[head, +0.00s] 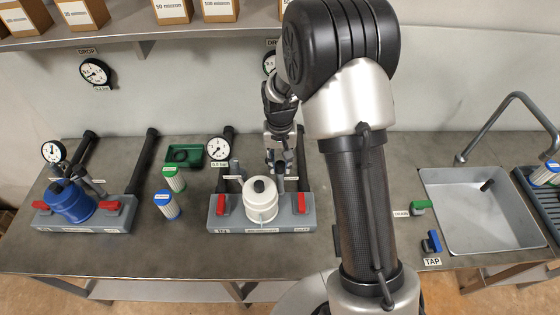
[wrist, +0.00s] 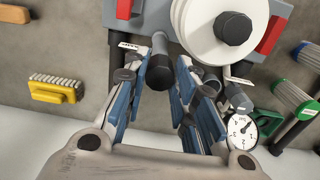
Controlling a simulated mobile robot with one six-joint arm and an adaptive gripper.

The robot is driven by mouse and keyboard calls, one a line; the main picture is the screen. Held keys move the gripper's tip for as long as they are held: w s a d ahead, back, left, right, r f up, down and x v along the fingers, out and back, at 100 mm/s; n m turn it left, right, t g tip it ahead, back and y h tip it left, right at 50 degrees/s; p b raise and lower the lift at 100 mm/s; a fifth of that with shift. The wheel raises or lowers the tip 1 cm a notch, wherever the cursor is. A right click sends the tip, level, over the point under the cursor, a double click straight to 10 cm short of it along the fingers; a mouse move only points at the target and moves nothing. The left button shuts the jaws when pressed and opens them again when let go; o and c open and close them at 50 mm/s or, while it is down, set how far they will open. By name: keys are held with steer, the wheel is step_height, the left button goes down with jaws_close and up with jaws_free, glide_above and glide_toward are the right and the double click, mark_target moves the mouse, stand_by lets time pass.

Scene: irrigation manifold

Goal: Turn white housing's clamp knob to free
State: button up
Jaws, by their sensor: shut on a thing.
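The white housing (head: 261,203) stands on a grey base (head: 228,222) in the middle of the bench, with a black part on its lid. It also shows at the top of the wrist view (wrist: 198,25). Beside it is a grey post with a dark round knob (wrist: 160,74), which I take as the clamp knob. My gripper (head: 281,172) is down behind the housing's right side. In the wrist view its blue-padded fingers (wrist: 157,84) stand on both sides of the knob and are shut on it. The exact contact and the knob's turn marks are hidden.
Red-handled valves (head: 222,205) flank the white housing. A blue housing (head: 70,202) on its own base stands left, with filter cartridges (head: 167,205) between. A pressure gauge (head: 218,149) stands behind. A sink (head: 480,210) is at right.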

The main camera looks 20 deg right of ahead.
mark_target(280, 164)
steer(key=o, duration=1.1)
steer(key=shift+c, duration=0.2)
step_height(280, 164, up, 12)
stand_by(0.3)
steer(key=s+r+t+b, duration=0.1)
steer(key=s+r, duration=0.5)
steer(key=r, duration=0.1)
steer(key=s+a+r+n+t+b, duration=0.1)
steer(key=s+r+n+t+b, duration=0.1)
steer(key=s, duration=1.8)
steer(key=shift+s+a+r+n+t, duration=0.2)
steer(key=shift+s+r+n+t, duration=0.15)
steer(key=shift+n+t, duration=0.35)
